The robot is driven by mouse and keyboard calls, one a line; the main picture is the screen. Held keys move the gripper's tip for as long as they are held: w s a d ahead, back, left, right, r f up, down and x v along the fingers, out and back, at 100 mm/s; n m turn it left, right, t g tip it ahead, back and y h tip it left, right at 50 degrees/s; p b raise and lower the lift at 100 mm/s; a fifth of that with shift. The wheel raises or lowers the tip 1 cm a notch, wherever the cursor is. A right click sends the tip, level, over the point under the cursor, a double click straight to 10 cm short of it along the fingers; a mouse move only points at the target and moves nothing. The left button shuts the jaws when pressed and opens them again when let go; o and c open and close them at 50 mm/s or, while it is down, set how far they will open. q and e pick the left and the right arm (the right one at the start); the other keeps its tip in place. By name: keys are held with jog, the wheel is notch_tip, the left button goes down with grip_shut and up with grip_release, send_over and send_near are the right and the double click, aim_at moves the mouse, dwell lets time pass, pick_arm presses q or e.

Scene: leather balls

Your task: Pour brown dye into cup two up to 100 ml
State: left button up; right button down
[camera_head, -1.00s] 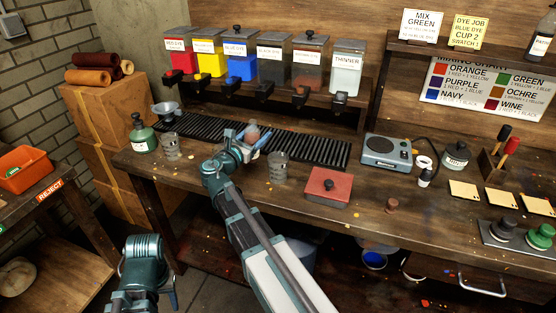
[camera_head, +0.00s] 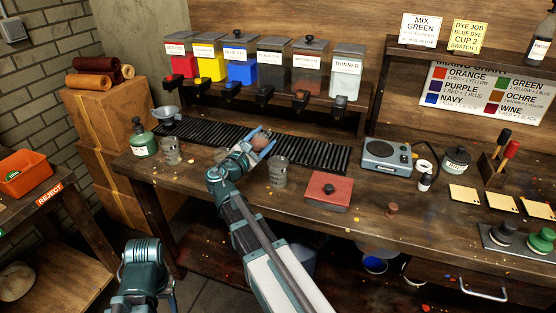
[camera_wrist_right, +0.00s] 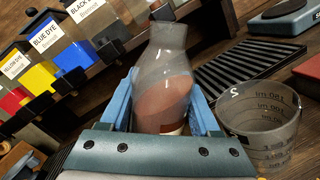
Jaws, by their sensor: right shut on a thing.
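My right gripper (camera_head: 256,140) is shut on a see-through grey vessel (camera_wrist_right: 165,75) with a narrow neck and brown contents low in it. The blue fingers clasp its sides. In the head view the vessel (camera_head: 262,141) is over the drip grate, just behind and left of cup two (camera_head: 278,172). Cup two (camera_wrist_right: 260,130), clear with a 2 and ml marks, stands beside the gripper in the right wrist view; I see no brown liquid in it. A second clear cup (camera_head: 171,152) stands farther left. The brown dye dispenser (camera_head: 307,72) is on the rack. My left gripper is out of view.
Red, yellow, blue and black dispensers and thinner (camera_head: 346,75) line the rack behind the drip grate (camera_head: 320,153). A red lidded box (camera_head: 329,191) stands right of cup two, and a scale (camera_head: 388,152) is behind it. A green bottle (camera_head: 142,140) is at left.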

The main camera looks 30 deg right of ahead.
notch_tip(320, 180, up, 2)
jog(key=shift+r+m+p, duration=0.2)
jog(key=shift+m+p, duration=0.7)
jog(key=shift+p, duration=0.1)
jog(key=shift+w+a+r+m+p, duration=0.15)
jog(key=shift+r+m+p, duration=0.35)
jog(key=shift+m, duration=0.5)
jog(key=shift+w+f+m+b, duration=0.15)
jog(key=shift+f+m+b, duration=0.45)
jog(key=shift+m, duration=0.3)
dwell(1.1)
jog(key=shift+w+f+m+h+b, duration=0.15)
jog(key=shift+m+h+b, duration=0.2)
jog(key=shift+m, duration=0.55)
dwell(1.0)
jog(key=shift+s+f+m+b, duration=0.3)
jog(key=shift+s+m, duration=0.15)
jog(key=shift+m, duration=0.65)
dwell(0.9)
